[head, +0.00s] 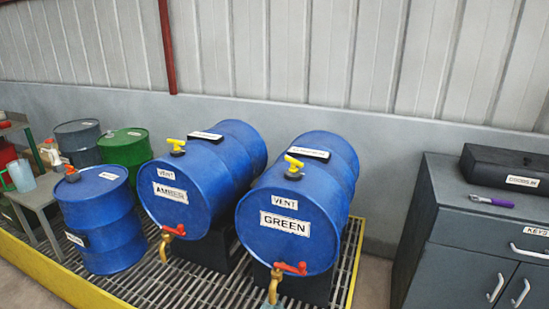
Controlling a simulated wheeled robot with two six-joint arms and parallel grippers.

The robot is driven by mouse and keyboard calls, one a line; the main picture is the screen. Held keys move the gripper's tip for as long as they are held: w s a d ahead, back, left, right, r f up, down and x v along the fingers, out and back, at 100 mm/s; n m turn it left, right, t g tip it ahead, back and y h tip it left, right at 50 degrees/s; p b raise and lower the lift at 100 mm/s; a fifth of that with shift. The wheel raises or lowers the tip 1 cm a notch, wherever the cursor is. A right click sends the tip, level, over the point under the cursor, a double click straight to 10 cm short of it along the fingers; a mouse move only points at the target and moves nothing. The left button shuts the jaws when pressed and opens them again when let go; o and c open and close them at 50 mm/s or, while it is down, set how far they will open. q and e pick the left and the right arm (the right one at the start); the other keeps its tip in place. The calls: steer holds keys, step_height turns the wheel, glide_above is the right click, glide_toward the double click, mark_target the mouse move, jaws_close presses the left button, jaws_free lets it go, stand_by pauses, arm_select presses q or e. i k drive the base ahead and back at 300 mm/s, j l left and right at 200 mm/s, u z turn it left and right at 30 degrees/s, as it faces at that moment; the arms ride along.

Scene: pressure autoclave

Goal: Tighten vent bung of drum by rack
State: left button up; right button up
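Two blue drums lie on their sides on dark cradles. The left drum (188,208) has a label that seems to read "AMBER", and the right drum (308,246) is labelled "GREEN". Each has a "VENT" label below a yellow-handled vent bung on top: the left bung (177,145) and the right bung (294,163). I cannot tell how tight either bung is. Each drum front has a brass tap with a red handle, the left tap (165,248) and the right tap (274,286). Neither of my grippers is in view. No rack is clearly identifiable.
An upright blue drum (100,232), a green drum (124,148) and a grey drum (78,140) stand left. A small table (42,190) holds bottles. The drums stand on yellow-edged grating (200,291). A dark cabinet (470,235) at right bears a black case (505,166) and purple marker (491,201).

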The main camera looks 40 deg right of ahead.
mark_target(294, 162)
steer(key=z, duration=1.3)
